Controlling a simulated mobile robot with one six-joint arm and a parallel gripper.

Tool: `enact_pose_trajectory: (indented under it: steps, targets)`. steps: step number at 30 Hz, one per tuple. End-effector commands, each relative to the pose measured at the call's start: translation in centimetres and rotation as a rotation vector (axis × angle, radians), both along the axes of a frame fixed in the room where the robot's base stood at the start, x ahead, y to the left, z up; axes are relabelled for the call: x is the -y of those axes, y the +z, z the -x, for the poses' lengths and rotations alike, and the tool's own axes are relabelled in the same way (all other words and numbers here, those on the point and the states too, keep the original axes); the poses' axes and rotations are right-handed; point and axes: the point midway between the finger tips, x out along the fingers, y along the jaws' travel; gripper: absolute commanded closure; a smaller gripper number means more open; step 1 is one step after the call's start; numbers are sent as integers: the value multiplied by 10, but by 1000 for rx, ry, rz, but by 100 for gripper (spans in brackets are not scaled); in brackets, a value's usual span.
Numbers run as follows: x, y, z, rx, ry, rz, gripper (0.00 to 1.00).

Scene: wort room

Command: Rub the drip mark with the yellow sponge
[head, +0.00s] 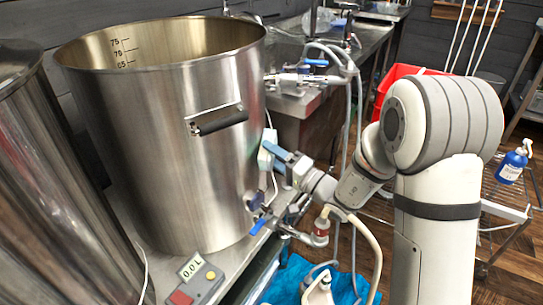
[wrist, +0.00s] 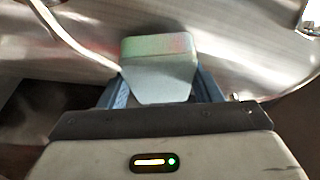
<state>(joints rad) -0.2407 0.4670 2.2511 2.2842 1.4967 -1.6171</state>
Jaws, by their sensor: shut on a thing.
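My gripper (head: 276,150) is shut on a pale block (wrist: 160,62), held between its two blue fingers beside the right wall of the big steel kettle (head: 165,140). In the wrist view the block is grey-white with a greenish and pink far edge. It does not look plainly yellow, and I see no other sponge. The block's far edge lies against or very near shiny curved metal in the wrist view; I cannot tell whether they touch. I cannot make out a drip mark in either view; the block and gripper cover part of the kettle wall.
A kettle handle (head: 217,121) sticks out above and left of my gripper. A valve with a blue lever (head: 259,226) is just below it. A pale cable crosses the wrist view.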

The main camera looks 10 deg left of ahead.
Motion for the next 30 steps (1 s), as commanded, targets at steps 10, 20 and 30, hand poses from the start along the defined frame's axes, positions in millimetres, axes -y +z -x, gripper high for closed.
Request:
enact_pose_trajectory:
  steps: [10,20,30]
  targets:
    - [-1,-2,-27,3,0,-1,60]
    - [-2,-3,-42,2,-1,0,60]
    - [-5,0,-64,2,-1,0,60]
